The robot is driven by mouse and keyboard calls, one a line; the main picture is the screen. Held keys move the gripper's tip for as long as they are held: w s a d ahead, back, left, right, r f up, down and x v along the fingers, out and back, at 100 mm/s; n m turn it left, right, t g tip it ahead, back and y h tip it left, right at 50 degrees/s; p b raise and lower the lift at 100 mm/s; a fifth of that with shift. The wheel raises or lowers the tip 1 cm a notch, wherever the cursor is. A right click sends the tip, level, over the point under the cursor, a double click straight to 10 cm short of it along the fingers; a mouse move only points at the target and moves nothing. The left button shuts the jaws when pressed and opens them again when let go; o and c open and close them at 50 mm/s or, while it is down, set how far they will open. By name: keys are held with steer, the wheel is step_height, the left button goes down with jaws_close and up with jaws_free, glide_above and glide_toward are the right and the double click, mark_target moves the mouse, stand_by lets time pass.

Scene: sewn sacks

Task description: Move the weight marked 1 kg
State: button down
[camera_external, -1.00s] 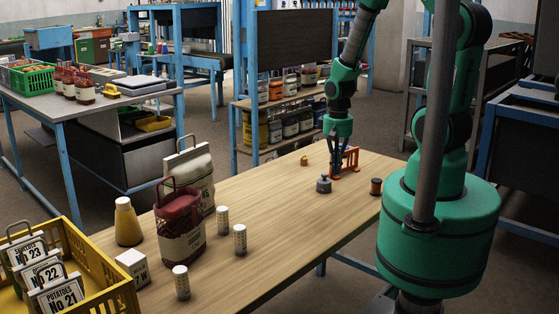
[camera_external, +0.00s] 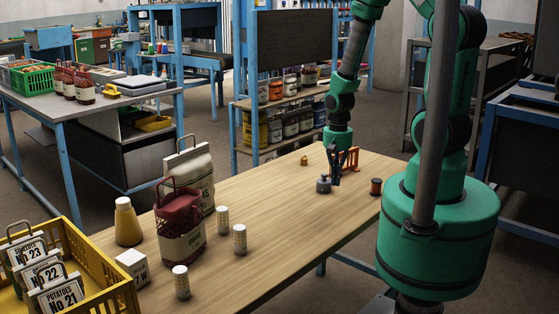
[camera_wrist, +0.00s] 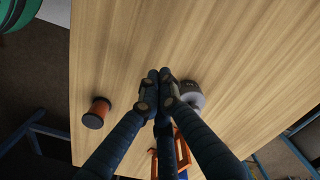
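A small grey metal weight with a knob on top (camera_external: 324,186) stands on the wooden table. It also shows in the wrist view (camera_wrist: 191,95), just right of my fingertips. No 1 kg marking can be read on it. My gripper (camera_external: 336,183) points down close beside the weight, on its right in the external view. In the wrist view my gripper (camera_wrist: 159,74) has its fingertips together with nothing visible between them. I cannot tell whether a finger touches the weight.
An orange frame (camera_external: 352,160) stands right behind my gripper. A reddish-brown spool (camera_external: 376,187) is at the table's right edge, and a small yellow piece (camera_external: 304,161) farther back. Sacks, white cylinders and a yellow crate (camera_external: 118,291) occupy the near left. The table's middle is clear.

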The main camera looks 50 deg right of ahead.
mark_target(324, 182)
step_height(324, 182, down, 6)
steer(key=shift+b, duration=0.65)
steer(key=shift+w+d+r, duration=0.1)
steer(key=shift+w+d, duration=0.15)
steer(key=shift+w, duration=0.3)
steer(key=shift+w+d, duration=0.25)
steer(key=shift+w, duration=0.25)
steer(key=shift+w+d+r, duration=0.1)
steer(key=shift+w+d, duration=0.25)
steer(key=shift+w, duration=0.45)
steer(key=shift+w+d, duration=0.3)
steer(key=shift+w, duration=0.35)
steer(key=shift+w+d, duration=0.3)
steer(key=shift+w, duration=0.3)
steer(key=shift+w+d, duration=0.3)
steer(key=shift+w, duration=0.35)
steer(key=shift+s, duration=0.15)
